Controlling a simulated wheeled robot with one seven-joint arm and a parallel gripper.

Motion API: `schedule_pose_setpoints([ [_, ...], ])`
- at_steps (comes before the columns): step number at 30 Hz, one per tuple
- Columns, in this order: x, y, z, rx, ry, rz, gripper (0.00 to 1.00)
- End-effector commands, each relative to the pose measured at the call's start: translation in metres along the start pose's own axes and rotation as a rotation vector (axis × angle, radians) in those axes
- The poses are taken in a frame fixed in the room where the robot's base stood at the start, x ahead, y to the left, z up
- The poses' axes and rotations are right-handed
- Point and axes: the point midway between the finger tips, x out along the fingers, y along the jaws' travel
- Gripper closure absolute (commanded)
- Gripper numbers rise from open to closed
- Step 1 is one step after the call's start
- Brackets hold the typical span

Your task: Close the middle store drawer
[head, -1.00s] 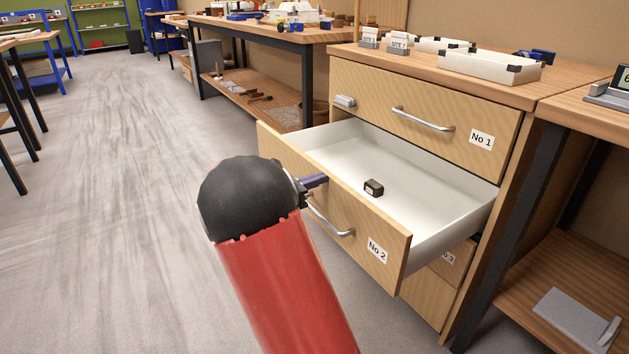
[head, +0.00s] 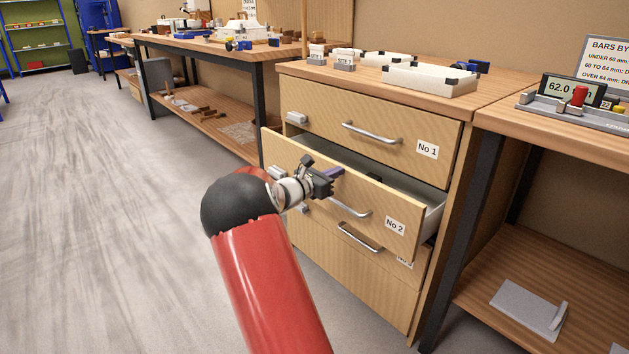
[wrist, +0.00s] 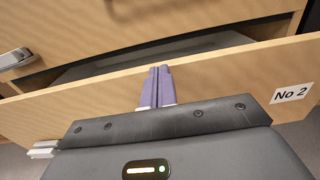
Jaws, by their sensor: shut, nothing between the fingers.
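The middle store drawer, labelled No 2 (head: 384,212), stands partly open in the wooden cabinet, with a narrow gap showing its white inside above the front. Its metal handle (head: 350,208) is on the front. My gripper (head: 335,172) is shut and empty, with its fingertips at the top edge of the drawer front. In the wrist view the two purple fingers (wrist: 158,85) are together and overlap the No 2 drawer front (wrist: 225,75); whether they press on it I cannot tell.
Drawer No 1 (head: 395,150) above is shut. The lowest drawer (head: 350,270) is below, its handle (head: 360,238) showing. White trays (head: 430,80) stand on the cabinet top. A bench with a gauge (head: 575,100) is at the right. The floor (head: 110,220) at the left is clear.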

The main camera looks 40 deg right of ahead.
Motion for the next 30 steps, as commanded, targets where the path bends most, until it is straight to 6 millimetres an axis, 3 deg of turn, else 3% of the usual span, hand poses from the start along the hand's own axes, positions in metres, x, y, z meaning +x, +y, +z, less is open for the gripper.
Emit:
schedule_pose_setpoints([
  [6,0.038,-0.001,0.0,-0.001,-0.001,-0.002,1.0],
  [12,0.054,0.0,0.0,0.0,-0.001,-0.001,1.0],
  [30,0.057,0.001,0.0,0.0,0.001,0.001,1.0],
])
